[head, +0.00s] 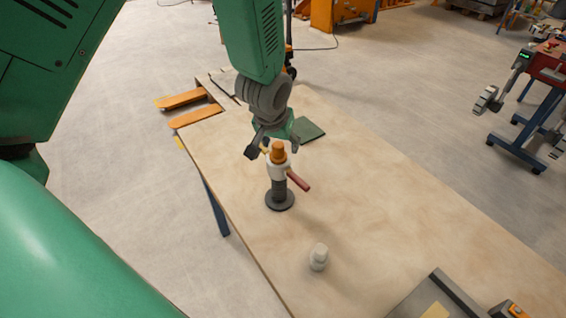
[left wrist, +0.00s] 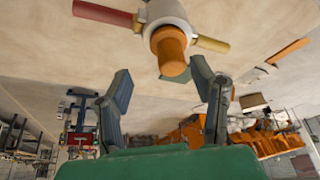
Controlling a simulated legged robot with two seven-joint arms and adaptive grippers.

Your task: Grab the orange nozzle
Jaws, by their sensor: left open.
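The orange nozzle (head: 278,151) sits on top of a white fitting (head: 278,170) with a red handle (head: 298,180), standing upright on a dark round base (head: 280,200) on the table. It also shows large at the top of the left wrist view (left wrist: 170,50). My left gripper (head: 274,146) is open and empty, close behind the nozzle in the head view. In the left wrist view the two fingers (left wrist: 160,84) are spread apart, and the nozzle lies just past the fingertips, nearer the right finger. My right gripper is not in view.
The wooden table (head: 370,200) is mostly clear. A small whitish fitting (head: 318,257) stands nearer the front. A grey tray (head: 440,285) is at the lower right. A dark green flat piece (head: 308,130) lies behind the gripper.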

